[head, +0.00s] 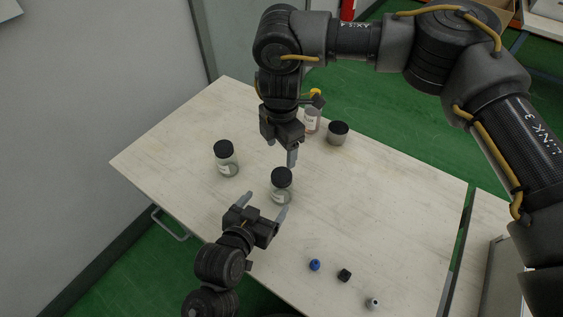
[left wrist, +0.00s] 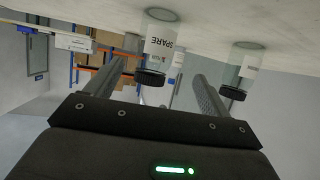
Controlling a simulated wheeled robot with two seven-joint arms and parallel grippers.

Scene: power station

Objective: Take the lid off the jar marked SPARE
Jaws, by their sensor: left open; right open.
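The jar marked SPARE (left wrist: 160,42) has clear glass, a white label and a black ribbed lid (left wrist: 150,77). It shows upside down in the left wrist view, between my open fingers and beyond them. In the head view this appears to be the middle jar (head: 281,192), upright on the table with its black lid (head: 281,175) on. My left gripper (head: 266,206) is open and empty, low at the near side of that jar. My right gripper (head: 291,158) is open, pointing down just behind and above the jar. Its fingers overlap in the head view.
Another black-lidded jar (head: 226,160) stands to the left and also shows in the left wrist view (left wrist: 242,65). Two more jars (head: 337,133) (head: 312,122) stand behind my right gripper. A blue piece (head: 314,265), black cube (head: 344,275) and pale piece (head: 373,303) lie near the front of the table (head: 400,205).

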